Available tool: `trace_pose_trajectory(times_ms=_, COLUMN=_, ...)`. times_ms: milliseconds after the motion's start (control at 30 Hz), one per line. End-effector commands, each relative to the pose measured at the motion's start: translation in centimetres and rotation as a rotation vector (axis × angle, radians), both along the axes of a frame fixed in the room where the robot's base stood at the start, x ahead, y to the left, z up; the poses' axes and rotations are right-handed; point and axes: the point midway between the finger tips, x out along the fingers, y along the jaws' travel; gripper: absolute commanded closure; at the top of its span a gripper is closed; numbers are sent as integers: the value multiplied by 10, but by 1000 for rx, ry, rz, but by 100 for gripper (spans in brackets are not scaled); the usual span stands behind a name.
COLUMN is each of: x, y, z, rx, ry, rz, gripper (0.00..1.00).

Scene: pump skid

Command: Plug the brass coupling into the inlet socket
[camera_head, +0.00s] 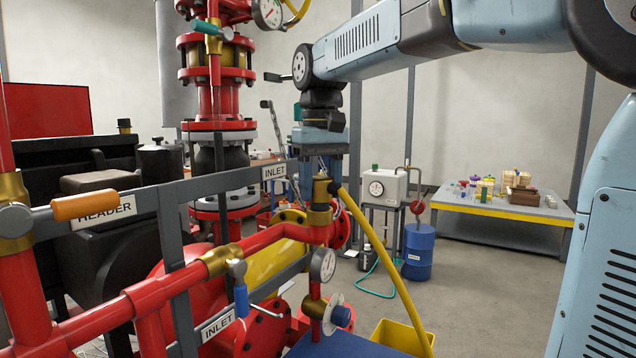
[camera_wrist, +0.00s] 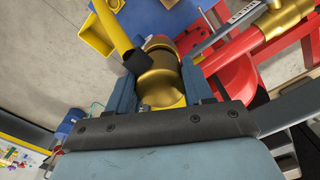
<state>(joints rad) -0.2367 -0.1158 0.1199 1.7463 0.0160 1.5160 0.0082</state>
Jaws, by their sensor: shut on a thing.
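My gripper (camera_head: 321,170) points down and is shut on the brass coupling (camera_head: 321,189). In the wrist view the coupling (camera_wrist: 160,82) sits between the two blue fingers of my gripper (camera_wrist: 158,92). A yellow hose (camera_head: 384,268) leaves the coupling's side through a black sleeve. The brass fitting on top of the red inlet pipe (camera_head: 319,216), which looks like the inlet socket, is directly below the coupling in the head view. In the wrist view a brass part (camera_wrist: 160,43) shows just beyond the coupling. I cannot tell whether the coupling is seated in it or only close to it.
A pressure gauge (camera_head: 322,264) and a blue-handled valve (camera_head: 239,285) sit close by on the red piping. A grey rail with an INLET sign (camera_head: 274,171) runs left of the gripper. A yellow bin (camera_head: 398,338) stands below. Open floor lies to the right.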

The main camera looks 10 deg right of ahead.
Motion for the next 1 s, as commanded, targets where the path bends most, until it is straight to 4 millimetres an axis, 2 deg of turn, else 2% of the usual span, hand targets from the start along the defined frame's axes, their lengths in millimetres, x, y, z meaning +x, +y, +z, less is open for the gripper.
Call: trace_pose_trajectory(times_ms=1000, x=0, y=0, z=-16, rx=0, ry=-1, rz=0, gripper=86)
